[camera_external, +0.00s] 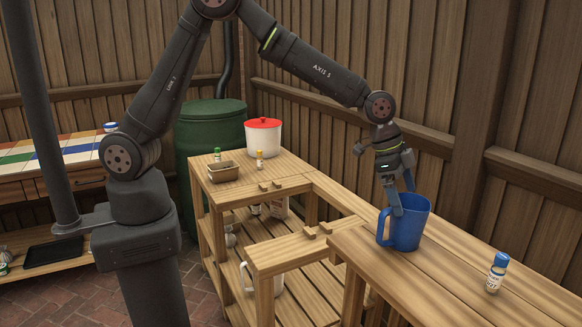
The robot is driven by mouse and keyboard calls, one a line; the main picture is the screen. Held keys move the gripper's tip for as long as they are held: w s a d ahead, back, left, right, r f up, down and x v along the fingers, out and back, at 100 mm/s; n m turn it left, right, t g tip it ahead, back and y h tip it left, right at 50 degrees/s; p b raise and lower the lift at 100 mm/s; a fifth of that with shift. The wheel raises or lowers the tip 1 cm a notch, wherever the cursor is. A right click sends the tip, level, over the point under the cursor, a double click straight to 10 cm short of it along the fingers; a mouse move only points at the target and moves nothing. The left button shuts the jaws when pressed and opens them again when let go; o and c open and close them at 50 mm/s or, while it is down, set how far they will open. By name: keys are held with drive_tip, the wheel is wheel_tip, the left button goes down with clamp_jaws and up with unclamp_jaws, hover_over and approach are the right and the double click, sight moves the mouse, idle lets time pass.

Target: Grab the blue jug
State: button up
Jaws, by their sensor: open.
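The blue jug (407,231) stands upright on the wooden bench top at the right, with its handle toward the left front. My gripper (404,205) points down at the jug's mouth from above. Its fingers are open, and at least one tip overlaps the rim in the picture. I cannot tell whether the fingers touch the jug or straddle its wall. The jug's inside is mostly hidden.
A small bottle with a blue cap (496,272) stands on the bench right of the jug. A wooden fence (460,110) rises close behind.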

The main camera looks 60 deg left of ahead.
sight(412, 212)
drive_tip(key=shift+d+x, duration=0.15)
drive_tip(key=shift+x, duration=1.25)
drive_tip(key=shift+d+x, duration=0.15)
drive_tip(key=shift+x, duration=1.25)
drive_tip(key=shift+w+r, duration=0.1)
drive_tip(key=shift+r, duration=0.1)
drive_tip(key=c, duration=0.9)
